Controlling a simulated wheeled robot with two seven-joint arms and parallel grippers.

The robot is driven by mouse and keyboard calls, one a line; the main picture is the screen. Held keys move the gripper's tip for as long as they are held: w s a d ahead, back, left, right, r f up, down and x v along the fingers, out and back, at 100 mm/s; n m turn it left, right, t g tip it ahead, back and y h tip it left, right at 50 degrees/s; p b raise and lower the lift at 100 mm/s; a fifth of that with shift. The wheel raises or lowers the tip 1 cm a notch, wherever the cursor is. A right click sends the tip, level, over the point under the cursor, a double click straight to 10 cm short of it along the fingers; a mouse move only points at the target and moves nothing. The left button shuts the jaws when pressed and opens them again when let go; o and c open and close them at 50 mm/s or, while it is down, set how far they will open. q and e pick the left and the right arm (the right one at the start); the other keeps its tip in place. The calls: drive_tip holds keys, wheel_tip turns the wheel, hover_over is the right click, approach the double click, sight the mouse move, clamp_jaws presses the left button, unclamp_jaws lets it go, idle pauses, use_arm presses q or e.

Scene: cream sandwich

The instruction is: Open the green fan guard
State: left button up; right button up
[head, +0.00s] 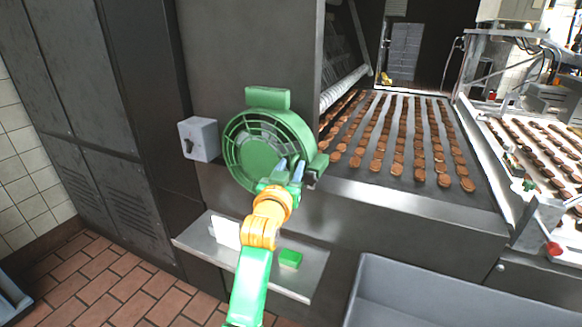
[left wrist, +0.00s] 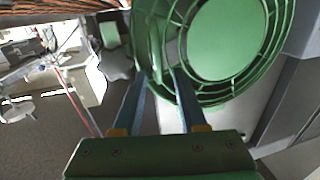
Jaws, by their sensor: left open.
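The green fan guard (head: 235,150) is a round, ribbed cage on the front of a green fan housing (head: 296,125), fixed to the grey machine. In the left wrist view the guard (left wrist: 262,62) fills the upper right, with its ribs and solid centre disc showing. My left gripper (head: 290,165) is at the guard's lower right edge. Its two blue fingers (left wrist: 158,72) are apart, with a green edge of the fan between or just beyond their tips. I cannot tell whether they touch it. My right gripper is not in view.
A grey switch box (head: 199,139) is left of the fan. A metal shelf (head: 190,240) below holds a white card (head: 226,232) and a green block (head: 290,259). A conveyor (head: 400,182) with rows of brown biscuits is at right. A grey bin (head: 400,280) stands in front.

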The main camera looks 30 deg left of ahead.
use_arm(q)
drive_tip(key=shift+d, duration=0.1)
clamp_jaws()
idle(1.2)
